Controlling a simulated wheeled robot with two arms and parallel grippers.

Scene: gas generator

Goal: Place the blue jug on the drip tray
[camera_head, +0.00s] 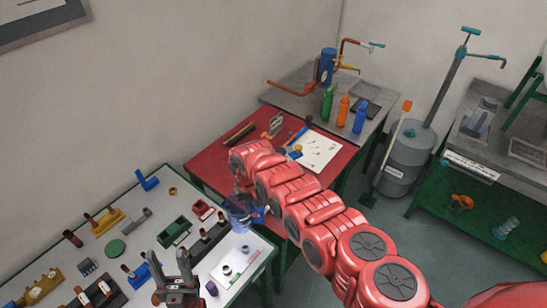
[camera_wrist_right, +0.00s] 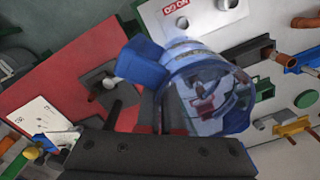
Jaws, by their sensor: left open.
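The blue jug (camera_head: 238,216) is see-through with a solid blue handle. My left gripper (camera_head: 170,263) is open and empty over the white table's front part. A grey, grid-like tray (camera_head: 528,151) on the right bench may be the drip tray; I cannot tell for certain.
The red table (camera_head: 215,172) holds a white sheet (camera_head: 318,152) and tools. Bottles (camera_head: 343,110) stand on the grey table behind it. Several colored fixtures crowd the white table (camera_head: 150,205).

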